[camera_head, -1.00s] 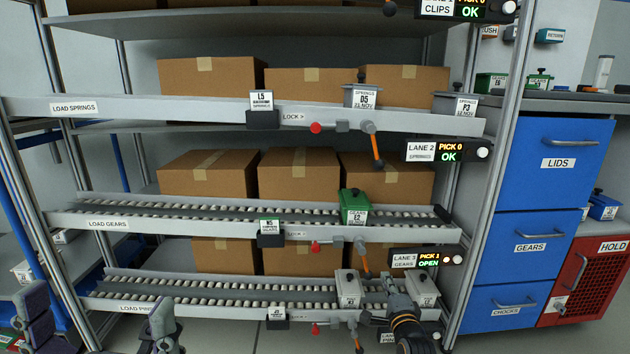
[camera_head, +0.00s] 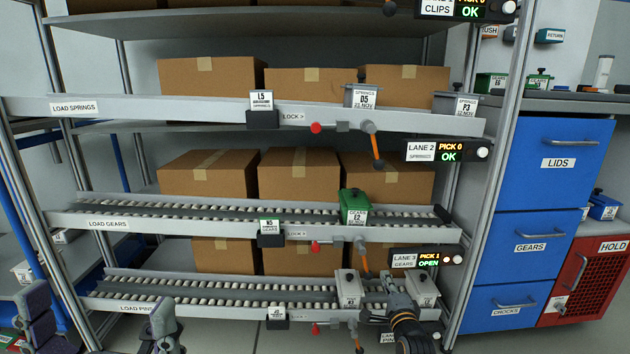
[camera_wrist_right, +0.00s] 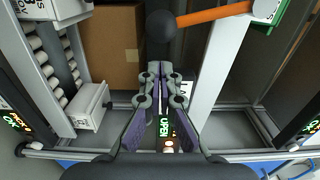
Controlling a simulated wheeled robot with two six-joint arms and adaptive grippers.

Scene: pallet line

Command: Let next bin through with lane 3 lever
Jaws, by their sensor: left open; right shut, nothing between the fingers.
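The lane 3 lever (camera_head: 363,257) is an orange handle hanging down from the front rail of the gears lane. In the right wrist view its orange shaft (camera_wrist_right: 215,14) ends in a dark ball knob (camera_wrist_right: 161,26). A green gears bin (camera_head: 353,207) marked E2 sits near the right end of that lane. The lane 3 sign (camera_head: 418,260) reads PICK 1, OPEN. My right gripper (camera_head: 387,280) is shut and empty, just right of the lever, its tips close to the knob; contact cannot be told. My left gripper (camera_head: 100,325) is open at the lower left, far from the lever.
A grey bin (camera_head: 347,288) stands on the lower lane beside my right gripper, with another grey bin (camera_head: 422,290) partly behind the gripper. The lane 2 lever (camera_head: 374,145) hangs above. Blue drawers (camera_head: 555,190) and a rack post (camera_head: 487,190) stand to the right.

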